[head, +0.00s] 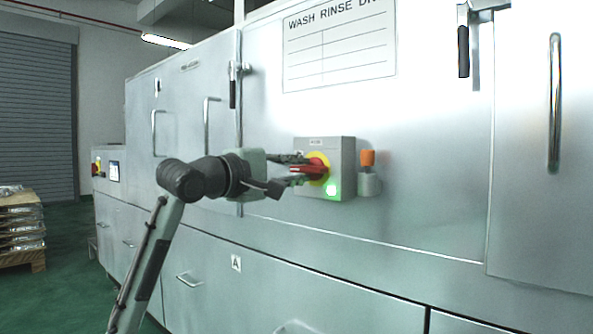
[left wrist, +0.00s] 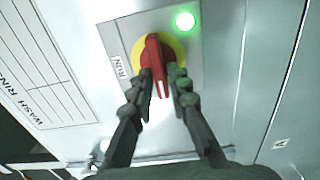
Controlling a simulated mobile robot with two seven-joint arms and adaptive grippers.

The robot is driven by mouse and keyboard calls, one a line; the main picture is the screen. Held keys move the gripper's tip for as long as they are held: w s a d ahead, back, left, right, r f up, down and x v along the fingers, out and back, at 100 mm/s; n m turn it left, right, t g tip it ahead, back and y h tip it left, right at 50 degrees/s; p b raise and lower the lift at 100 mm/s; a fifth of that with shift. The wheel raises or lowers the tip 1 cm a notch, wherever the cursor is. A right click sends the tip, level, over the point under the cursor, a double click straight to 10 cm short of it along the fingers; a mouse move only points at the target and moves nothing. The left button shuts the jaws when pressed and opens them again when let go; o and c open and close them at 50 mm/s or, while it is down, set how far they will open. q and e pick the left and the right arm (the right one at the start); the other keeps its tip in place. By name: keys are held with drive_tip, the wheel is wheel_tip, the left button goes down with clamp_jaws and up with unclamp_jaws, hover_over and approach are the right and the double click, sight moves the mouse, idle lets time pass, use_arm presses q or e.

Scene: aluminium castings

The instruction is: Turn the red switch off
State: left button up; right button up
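The red switch (head: 311,169) is a rotary handle on a yellow round plate, on a grey box (head: 342,160) fixed to the machine front. Its handle lies about level in the head view. A green lamp (head: 332,190) glows at the box's lower right. My left gripper (head: 298,171) is at the switch, one finger above the handle and one below. In the left wrist view the red switch (left wrist: 153,55) stands between the two fingertips (left wrist: 161,82), which sit close against its sides. The fingers hide part of the handle. My right gripper is out of view.
An orange-topped fitting (head: 367,158) is just right of the box. Bar handles (head: 555,103) and dark-gripped latches (head: 463,50) stick out from the steel doors. A pallet of castings (head: 20,230) stands far left. The floor between is clear.

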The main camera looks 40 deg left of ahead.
use_arm(q)
drive_tip(key=shift+o, duration=1.1)
drive_tip(key=shift+s, duration=0.1)
drive_tip(key=s, duration=1.1)
drive_tip(key=shift+s+a, duration=0.4)
drive_tip(key=shift+a, duration=0.05)
